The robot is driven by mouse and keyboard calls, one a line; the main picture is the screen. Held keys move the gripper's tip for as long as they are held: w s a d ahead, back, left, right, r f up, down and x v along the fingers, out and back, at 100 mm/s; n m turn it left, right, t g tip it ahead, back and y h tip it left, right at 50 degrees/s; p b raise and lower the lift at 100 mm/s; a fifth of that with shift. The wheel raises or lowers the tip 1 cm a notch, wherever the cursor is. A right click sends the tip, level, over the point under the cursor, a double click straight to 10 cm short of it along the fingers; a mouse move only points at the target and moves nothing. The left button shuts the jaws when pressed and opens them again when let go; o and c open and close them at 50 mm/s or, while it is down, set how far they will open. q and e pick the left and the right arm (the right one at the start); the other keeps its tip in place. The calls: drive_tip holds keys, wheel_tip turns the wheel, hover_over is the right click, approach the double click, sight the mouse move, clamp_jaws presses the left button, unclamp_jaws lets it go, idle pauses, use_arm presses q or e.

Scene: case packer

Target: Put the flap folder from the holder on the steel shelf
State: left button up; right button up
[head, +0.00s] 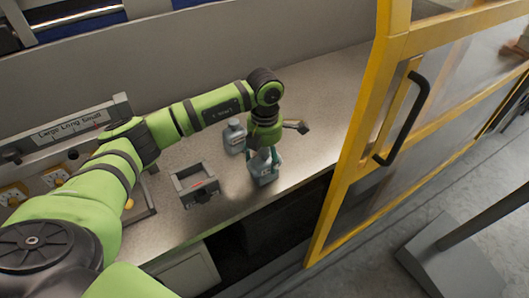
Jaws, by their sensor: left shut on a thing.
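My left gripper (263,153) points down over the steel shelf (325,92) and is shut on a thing. I take it to be the flap folder, but the arm hides most of the grip. A short light-brown handle with a dark end (299,127) shows just right of the wrist; whether it is part of the held thing I cannot tell. A blue-grey bottle-like thing (264,172) shows right at the fingertips. The grey holder (199,194), a low open frame with a red mark, stands left of the gripper and looks empty. My right gripper is not seen.
A grey bottle (234,138) stands left of my left wrist. A panel marked "Large Long Small" (68,128) is at the left. A yellow-framed door (345,180) with a black handle (407,118) bounds the right. The shelf's back right is clear.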

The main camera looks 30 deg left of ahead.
use_arm(q)
drive_tip(key=shift+f, duration=0.15)
drive_tip(key=shift+f, duration=0.1)
drive_tip(key=o, duration=1.1)
drive_tip(key=shift+f, duration=0.1)
drive_tip(key=o, duration=0.5)
drive_tip(key=shift+c, duration=0.2)
drive_tip(key=shift+r, duration=0.3)
wheel_tip(320, 180, up, 10)
drive_tip(key=b, duration=0.4)
drive_tip(key=shift+r, duration=0.95)
